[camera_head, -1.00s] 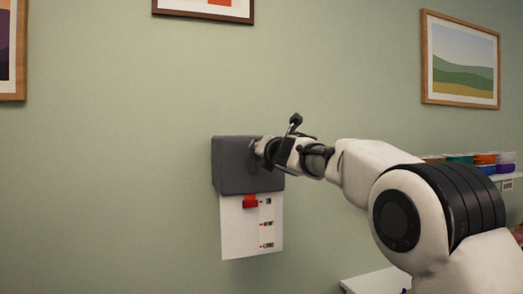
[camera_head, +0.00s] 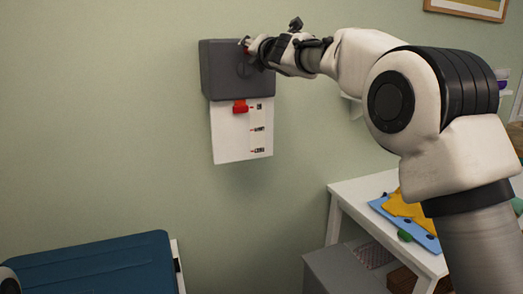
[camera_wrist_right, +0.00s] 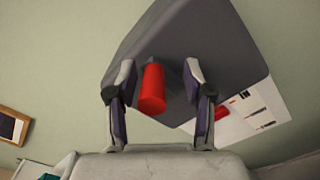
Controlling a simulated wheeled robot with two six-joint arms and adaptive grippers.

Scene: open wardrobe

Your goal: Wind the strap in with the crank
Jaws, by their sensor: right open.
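A dark grey box (camera_head: 225,75) is fixed to the green wall, with a white panel (camera_head: 228,135) below it. A red piece (camera_head: 240,106) sits just under the box beside a marked scale. The crank's red knob (camera_wrist_right: 152,88) stands out from the box face in the right wrist view; only a bit of red shows in the head view. My right gripper (camera_wrist_right: 158,75) is open, with its fingers on either side of the knob; I cannot tell if they touch it. The crank arm is mostly hidden. My left gripper is not in view.
A white table (camera_head: 345,190) at right holds a blue and yellow item (camera_head: 405,210). A grey box (camera_head: 340,270) stands below it. A dark blue surface (camera_head: 100,265) lies at the lower left. The wall left of the box is bare.

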